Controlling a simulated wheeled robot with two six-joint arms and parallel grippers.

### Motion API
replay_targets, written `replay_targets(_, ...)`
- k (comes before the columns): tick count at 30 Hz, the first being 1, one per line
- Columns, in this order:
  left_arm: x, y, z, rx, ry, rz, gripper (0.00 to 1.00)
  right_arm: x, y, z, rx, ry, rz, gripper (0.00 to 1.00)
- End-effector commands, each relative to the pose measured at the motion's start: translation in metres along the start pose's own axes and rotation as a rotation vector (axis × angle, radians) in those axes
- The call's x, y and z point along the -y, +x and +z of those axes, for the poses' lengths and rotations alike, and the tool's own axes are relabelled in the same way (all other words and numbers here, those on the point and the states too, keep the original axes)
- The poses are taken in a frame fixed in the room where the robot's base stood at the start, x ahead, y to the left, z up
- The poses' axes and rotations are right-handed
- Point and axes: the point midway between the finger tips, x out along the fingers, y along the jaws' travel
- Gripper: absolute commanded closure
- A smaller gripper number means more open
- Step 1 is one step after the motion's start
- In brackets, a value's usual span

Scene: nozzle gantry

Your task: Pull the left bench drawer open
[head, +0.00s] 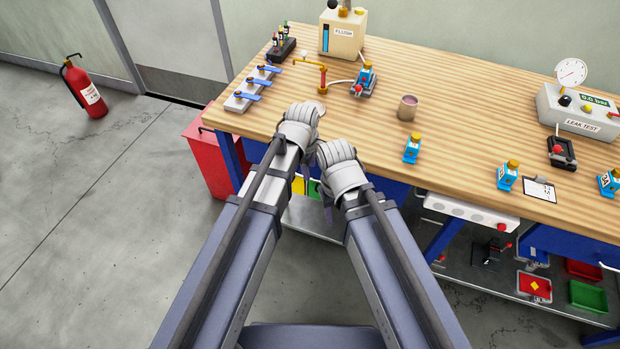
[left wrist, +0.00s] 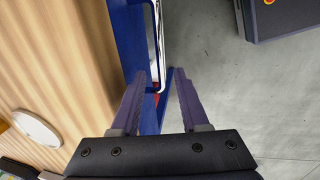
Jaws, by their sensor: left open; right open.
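The left bench drawer's blue front (left wrist: 132,45) runs along the bench edge in the left wrist view. A thin silver bar handle (left wrist: 159,45) stands off it. My left gripper (left wrist: 160,74) is open, and the handle's near end lies between its fingertips in that view. I cannot tell whether the fingers touch it. In the head view my left gripper (head: 303,130) is at the bench's front edge, and my arms hide most of the drawer. My right gripper (head: 329,188) is open and empty, close beside and below the left one; its fingers are mostly hidden.
A lower shelf (head: 480,280) holds bins.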

Motion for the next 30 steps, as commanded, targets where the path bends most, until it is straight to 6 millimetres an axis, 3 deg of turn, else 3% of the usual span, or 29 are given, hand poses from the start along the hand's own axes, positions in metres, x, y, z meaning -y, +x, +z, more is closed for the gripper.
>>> replay_targets(1,0.001,0.014,0.0,0.0,0.0,0.0,0.55,0.001,0.014,-0.001,0.0,0.0,0.0,0.5)
replay_targets(7,0.0,0.035,0.0,0.0,0.0,0.0,0.55,0.003,0.035,-0.002,0.0,-0.001,0.0,0.5)
replay_targets(19,0.0,0.039,0.0,0.0,0.0,0.0,0.55,0.004,0.038,-0.002,0.0,-0.001,0.0,0.5)
replay_targets(30,0.0,0.039,0.0,0.0,0.0,0.0,0.97,0.004,0.038,-0.002,0.0,-0.001,0.0,0.5)
